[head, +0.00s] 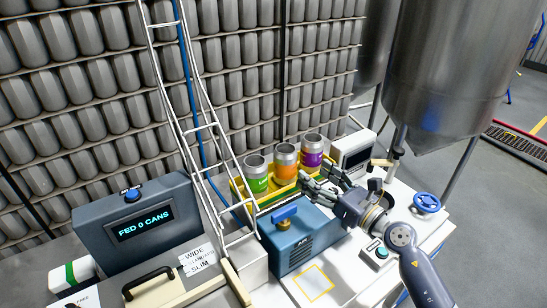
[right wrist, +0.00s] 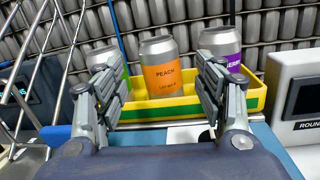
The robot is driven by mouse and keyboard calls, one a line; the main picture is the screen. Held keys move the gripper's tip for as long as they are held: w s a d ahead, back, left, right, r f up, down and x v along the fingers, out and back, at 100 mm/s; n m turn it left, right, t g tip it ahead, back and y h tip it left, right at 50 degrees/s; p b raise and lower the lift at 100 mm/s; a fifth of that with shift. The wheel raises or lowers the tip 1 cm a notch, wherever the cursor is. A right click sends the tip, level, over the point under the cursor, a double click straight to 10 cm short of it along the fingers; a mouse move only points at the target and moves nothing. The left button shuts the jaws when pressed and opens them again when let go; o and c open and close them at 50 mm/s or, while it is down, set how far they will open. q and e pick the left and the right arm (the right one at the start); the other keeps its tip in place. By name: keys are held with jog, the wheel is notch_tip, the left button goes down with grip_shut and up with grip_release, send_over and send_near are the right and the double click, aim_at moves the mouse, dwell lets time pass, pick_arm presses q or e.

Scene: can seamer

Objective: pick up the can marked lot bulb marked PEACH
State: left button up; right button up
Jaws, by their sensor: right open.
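The orange can (head: 288,172) stands in the middle of a yellow tray (head: 249,197), between a green-labelled can (head: 257,176) and a purple-labelled can (head: 311,153). My right gripper (head: 318,185) is open and empty, just in front of the tray. In the right wrist view its fingers (right wrist: 160,92) appear on either side of the PEACH can, which is still beyond them. My left gripper is not in view.
A blue AIR box (head: 290,243) with a blue handle stands close in front of the tray. A white metal ladder-like chute (head: 205,125) rises at its left. A white device with a screen (head: 354,153) stands right of the tray. A seamer panel reads FED 0 CANS (head: 141,224).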

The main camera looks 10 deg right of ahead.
aim_at(293, 165)
jog(key=shift+w+f+n+g, duration=0.35)
jog(key=shift+w+n+g, duration=0.2)
jog(key=shift+n, duration=0.35)
jog(key=p+x, duration=0.1)
jog(key=x, duration=0.3)
jog(key=shift+w+a+r, duration=0.1)
jog(key=shift+a+r, duration=0.05)
jog(key=shift+a, duration=0.05)
jog(key=shift+w+a, duration=0.25)
jog(key=shift+w, duration=0.25)
jog(key=shift+w+a+p, duration=0.15)
jog(key=shift+w+p, duration=0.1)
jog(key=shift+p, duration=0.1)
jog(key=x, duration=0.2)
jog(key=p+x, duration=0.1)
jog(key=x, duration=0.1)
jog(key=shift+s+a+f, duration=0.1)
jog(key=shift+f, duration=0.15)
jog(key=shift+w+a+f, duration=0.1)
jog(key=shift+w+a, duration=0.05)
jog(key=shift+w, duration=0.15)
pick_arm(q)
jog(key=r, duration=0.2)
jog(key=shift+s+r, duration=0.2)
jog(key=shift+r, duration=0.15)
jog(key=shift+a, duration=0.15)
pick_arm(e)
jog(key=c, duration=0.6)
